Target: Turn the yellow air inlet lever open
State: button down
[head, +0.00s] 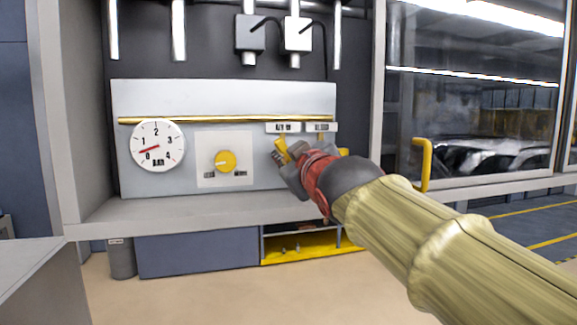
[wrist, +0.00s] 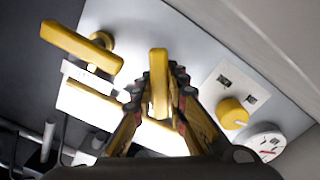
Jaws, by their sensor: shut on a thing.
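The yellow air inlet lever (head: 281,147) sits on the grey panel below a label that looks like "AIR IN". In the wrist view the lever (wrist: 158,62) stands between the two fingers of my gripper (wrist: 161,82). My gripper (head: 284,157) is shut on it, with dark fingertips on both sides. In the head view the gripper and wrist hide much of the lever and what lies behind. A second yellow lever (wrist: 80,46) is beside it, apart from my fingers; only a bit of it shows in the head view.
The panel (head: 225,99) also carries a round gauge (head: 158,146), its red needle between 0 and 1, and a yellow knob (head: 225,161). A yellow bar (head: 220,119) crosses above. Pipes hang overhead. A yellow handle (head: 424,160) stands by the window at right.

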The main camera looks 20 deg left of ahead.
jog(key=m+b, duration=0.1)
jog(key=f+m+b, duration=0.1)
jog(key=m+b, duration=0.1)
jog(key=shift+a+m, duration=0.1)
jog(key=shift+m, duration=0.2)
jog(key=shift+r+m+b, duration=0.15)
jog(key=shift+m+b, duration=1.35)
jog(key=shift+m, duration=0.1)
jog(key=c, duration=1.8)
grip_release()
jog(key=shift+r, duration=0.2)
jog(key=shift+o, duration=0.2)
jog(key=shift+s, duration=0.1)
jog(key=v, duration=1.2)
